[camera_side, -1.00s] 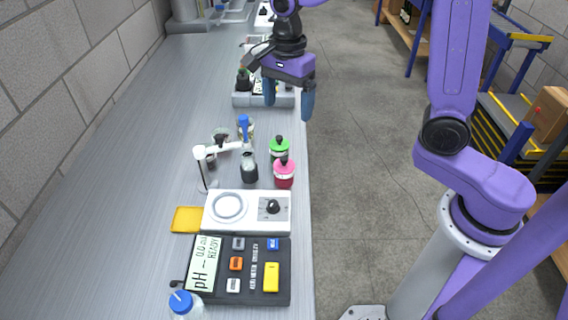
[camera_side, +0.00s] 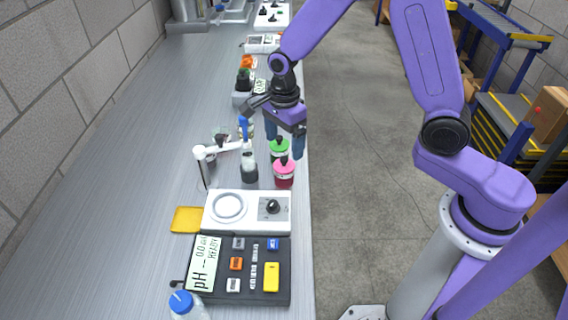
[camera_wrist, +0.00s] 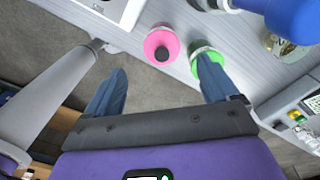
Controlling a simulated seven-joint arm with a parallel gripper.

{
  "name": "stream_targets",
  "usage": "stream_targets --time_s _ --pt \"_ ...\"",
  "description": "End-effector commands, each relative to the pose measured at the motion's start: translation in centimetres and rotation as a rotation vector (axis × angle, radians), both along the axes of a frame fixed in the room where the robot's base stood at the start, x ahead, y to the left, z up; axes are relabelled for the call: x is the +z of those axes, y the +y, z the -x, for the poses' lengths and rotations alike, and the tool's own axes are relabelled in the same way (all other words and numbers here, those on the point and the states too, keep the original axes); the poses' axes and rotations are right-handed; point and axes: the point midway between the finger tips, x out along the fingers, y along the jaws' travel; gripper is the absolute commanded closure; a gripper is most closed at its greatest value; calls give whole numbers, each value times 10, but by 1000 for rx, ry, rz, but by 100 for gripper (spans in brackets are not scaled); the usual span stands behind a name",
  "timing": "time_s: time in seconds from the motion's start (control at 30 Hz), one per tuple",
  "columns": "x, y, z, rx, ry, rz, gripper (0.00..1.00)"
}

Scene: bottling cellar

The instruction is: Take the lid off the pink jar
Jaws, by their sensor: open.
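The pink jar (camera_side: 284,179) stands near the right edge of the bench in the side view, its pink lid on top with a dark knob. In the wrist view the pink lid (camera_wrist: 152,40) lies just beyond the gap between my fingertips. My gripper (camera_side: 283,143) is open and empty, pointing down above and slightly behind the pink jar, around the green-lidded jar's area. In the wrist view my gripper (camera_wrist: 160,68) has its right finger overlapping the green lid; whether they touch cannot be told.
The green-lidded jar (camera_side: 279,156) stands right behind the pink jar. A white stirrer (camera_side: 247,224) and a pH meter (camera_side: 252,292) are in front. The floor side is clear.

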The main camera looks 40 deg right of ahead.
Motion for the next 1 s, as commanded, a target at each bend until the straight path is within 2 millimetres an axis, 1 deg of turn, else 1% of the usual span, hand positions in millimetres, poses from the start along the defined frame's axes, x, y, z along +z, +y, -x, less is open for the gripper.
stream_targets --time_s 0.03,0.23,0.5,0.6,0.73,0.9,0.93,0.97,1.0 --pt "-4 0 1 0 3 1 12" --pt "-14 0 0 1 3 1 12" --pt "-47 0 -2 1 4 2 12" --pt "-55 0 -2 1 3 1 12" --pt "-59 0 -2 0 -1 0 12" --pt "-59 0 -2 0 -1 0 12" --pt "-59 0 -2 0 -1 0 16" --pt "-59 0 -2 1 -1 0 26" --pt "-59 0 -2 1 -1 0 39"
